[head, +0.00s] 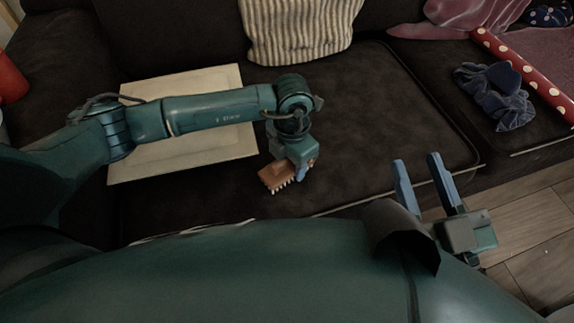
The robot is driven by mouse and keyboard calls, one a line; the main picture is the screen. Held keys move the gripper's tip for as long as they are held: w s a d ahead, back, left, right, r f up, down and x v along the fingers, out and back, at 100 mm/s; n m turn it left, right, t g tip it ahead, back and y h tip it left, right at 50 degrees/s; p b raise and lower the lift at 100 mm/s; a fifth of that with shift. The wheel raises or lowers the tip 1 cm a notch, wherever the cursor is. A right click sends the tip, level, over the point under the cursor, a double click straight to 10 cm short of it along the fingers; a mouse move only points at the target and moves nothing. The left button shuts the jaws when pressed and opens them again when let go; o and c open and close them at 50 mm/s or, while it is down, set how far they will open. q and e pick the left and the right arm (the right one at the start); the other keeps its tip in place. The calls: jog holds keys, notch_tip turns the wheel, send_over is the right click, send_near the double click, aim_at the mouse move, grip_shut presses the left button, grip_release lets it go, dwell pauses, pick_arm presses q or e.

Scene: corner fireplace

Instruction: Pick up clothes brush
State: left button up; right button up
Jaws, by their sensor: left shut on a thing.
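The clothes brush (274,179) has a brown wooden body with pale bristles along its lower edge. It is at the front part of the dark sofa seat. My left gripper (301,172) is shut on the brush from above, and the gripper hides part of it. I cannot tell whether the brush touches the seat or is slightly above it. My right gripper (419,171) is open and empty, with its blue fingers apart, in front of the sofa edge.
A cream square panel (200,85) lies on the sofa (385,125) under my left arm. A striped cushion (300,28) leans at the back. A blue scrunchie (497,97) and a red polka-dot roll (525,75) lie at right. The seat right of the brush is clear.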

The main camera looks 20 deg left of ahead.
pick_arm(q)
jog(key=c, duration=0.4)
jog(key=shift+r, duration=0.4)
jog(key=shift+c, duration=0.2)
notch_tip(320, 180, up, 9)
jog(key=p, duration=0.3)
jog(key=shift+f+p, duration=0.2)
jog(key=shift+p, duration=0.1)
jog(key=shift+r, duration=0.35)
jog(key=o, duration=0.5)
jog(key=shift+c, duration=1.3)
pick_arm(e)
jog(key=shift+d+h, duration=0.35)
jog(key=shift+h, duration=0.15)
